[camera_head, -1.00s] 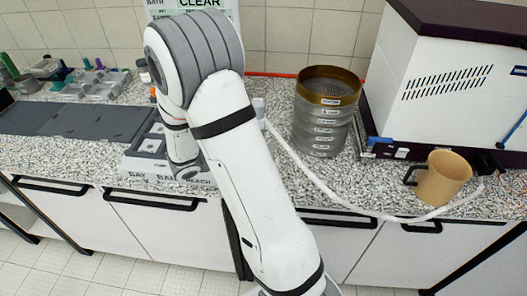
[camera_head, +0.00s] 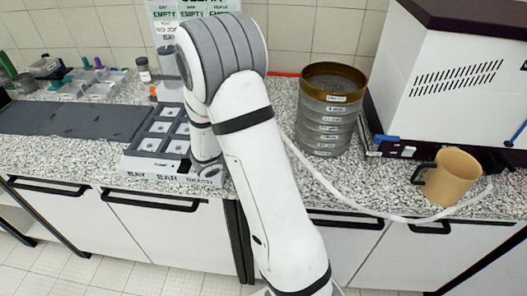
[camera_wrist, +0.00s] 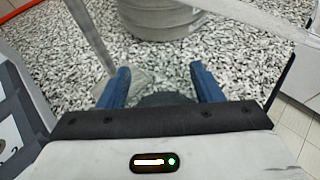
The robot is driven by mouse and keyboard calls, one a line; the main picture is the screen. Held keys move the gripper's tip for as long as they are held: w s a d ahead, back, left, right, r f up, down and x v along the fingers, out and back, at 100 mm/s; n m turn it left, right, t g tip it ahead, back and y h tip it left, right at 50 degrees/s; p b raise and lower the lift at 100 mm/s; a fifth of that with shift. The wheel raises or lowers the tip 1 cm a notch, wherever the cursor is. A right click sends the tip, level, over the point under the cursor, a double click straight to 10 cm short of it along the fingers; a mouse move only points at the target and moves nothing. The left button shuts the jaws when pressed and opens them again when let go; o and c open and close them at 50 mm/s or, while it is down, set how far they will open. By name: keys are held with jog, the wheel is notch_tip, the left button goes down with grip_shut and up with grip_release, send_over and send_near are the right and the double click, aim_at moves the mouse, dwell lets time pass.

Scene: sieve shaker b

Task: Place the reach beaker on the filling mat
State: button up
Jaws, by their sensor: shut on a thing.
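My gripper (camera_wrist: 161,86) shows in the wrist view with its two blue fingers apart, low over the speckled worktop. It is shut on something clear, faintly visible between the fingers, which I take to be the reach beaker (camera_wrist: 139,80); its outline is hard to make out. In the head view my arm hides the gripper and whatever it holds. A dark grey mat (camera_head: 70,121) lies flat on the left of the worktop. I cannot tell whether it is the filling mat.
A compartment tray (camera_head: 150,146) with a labelled front edge stands left of my arm. A sieve stack (camera_head: 325,125), a tan mug (camera_head: 452,177) and a white machine (camera_head: 430,85) stand to the right. A pale hose (camera_head: 335,190) crosses the worktop. Small items crowd the back left.

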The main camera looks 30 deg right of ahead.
jog(key=o, duration=1.1)
jog(key=shift+f, duration=0.1)
jog(key=shift+w+r+p, duration=0.1)
jog(key=shift+r+p, duration=0.25)
jog(key=b+v, duration=0.2)
jog(key=v, duration=1)
jog(key=s+a+r+m+y, duration=0.2)
jog(key=s+r+m+y, duration=0.2)
jog(key=s+m+y, duration=0.2)
jog(key=s+a+r+m+y, duration=0.2)
jog(key=s+m+y, duration=0.5)
jog(key=s+m, duration=0.4)
jog(key=r+m, duration=0.1)
jog(key=m, duration=0.2)
jog(key=shift+a+r+t, duration=0.3)
jog(key=shift+r, duration=0.1)
jog(key=shift+s, duration=0.1)
